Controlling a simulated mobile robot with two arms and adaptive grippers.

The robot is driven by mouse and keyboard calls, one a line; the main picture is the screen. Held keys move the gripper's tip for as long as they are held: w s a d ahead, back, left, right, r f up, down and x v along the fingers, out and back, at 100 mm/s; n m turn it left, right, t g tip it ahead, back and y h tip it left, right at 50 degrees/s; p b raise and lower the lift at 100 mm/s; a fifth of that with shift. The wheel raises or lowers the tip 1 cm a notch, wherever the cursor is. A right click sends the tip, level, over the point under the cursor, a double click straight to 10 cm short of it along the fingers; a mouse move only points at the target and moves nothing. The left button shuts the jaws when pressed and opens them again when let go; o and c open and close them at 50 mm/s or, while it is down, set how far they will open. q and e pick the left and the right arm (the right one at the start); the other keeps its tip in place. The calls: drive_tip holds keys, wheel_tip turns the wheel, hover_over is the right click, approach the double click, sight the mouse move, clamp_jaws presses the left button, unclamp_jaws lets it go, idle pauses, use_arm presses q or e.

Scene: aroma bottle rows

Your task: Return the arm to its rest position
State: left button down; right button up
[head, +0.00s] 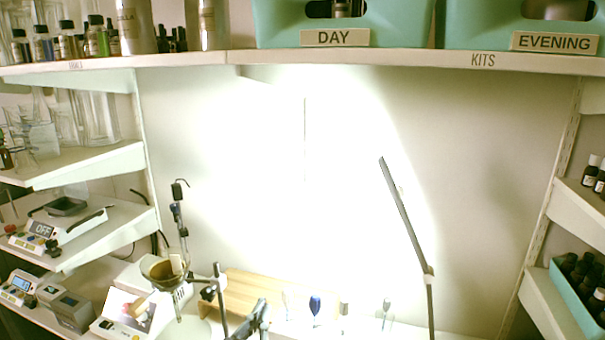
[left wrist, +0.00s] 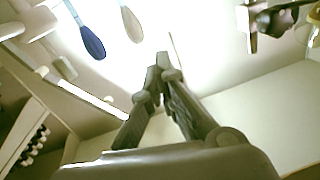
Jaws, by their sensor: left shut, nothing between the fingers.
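My left gripper (head: 262,308) shows at the bottom middle of the head view, low in front of the wooden board. In the left wrist view my left gripper (left wrist: 160,72) has its fingertips together, with nothing between them. No object is in contact with the fingertips that I can see. My right gripper is in neither view.
A stand with a funnel (head: 162,270) is left of the gripper. A thin lamp arm (head: 405,215) rises at right. Shelves flank both sides; green DAY (head: 270,25) and EVENING (head: 480,25) crates stand above.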

use_arm(q)
drive_tip(key=s+a+f+n+g+y, duration=0.1)
drive_tip(key=s+a+f+g+y, duration=0.1)
drive_tip(key=s+a+f+g, duration=0.45)
drive_tip(key=s+a+f+n+g+y, duration=0.15)
drive_tip(key=s+f, duration=0.25)
drive_tip(key=f, duration=0.5)
drive_tip(key=s+a+f+g, duration=0.3)
drive_tip(key=s+f, duration=0.1)
drive_tip(key=s, duration=0.5)
drive_tip(key=s+a+f+g, duration=0.25)
drive_tip(key=s+f, duration=0.25)
drive_tip(key=s, duration=0.4)
wheel_tip(320, 180, down, 24)
drive_tip(key=g, duration=0.2)
drive_tip(key=s+a+f+g, duration=0.1)
drive_tip(key=s+a+f, duration=0.1)
drive_tip(key=s+f, duration=1.5)
drive_tip(key=shift+s+a+f+m, duration=0.2)
drive_tip(key=shift+s+f+m, duration=0.15)
drive_tip(key=shift+m, duration=0.1)
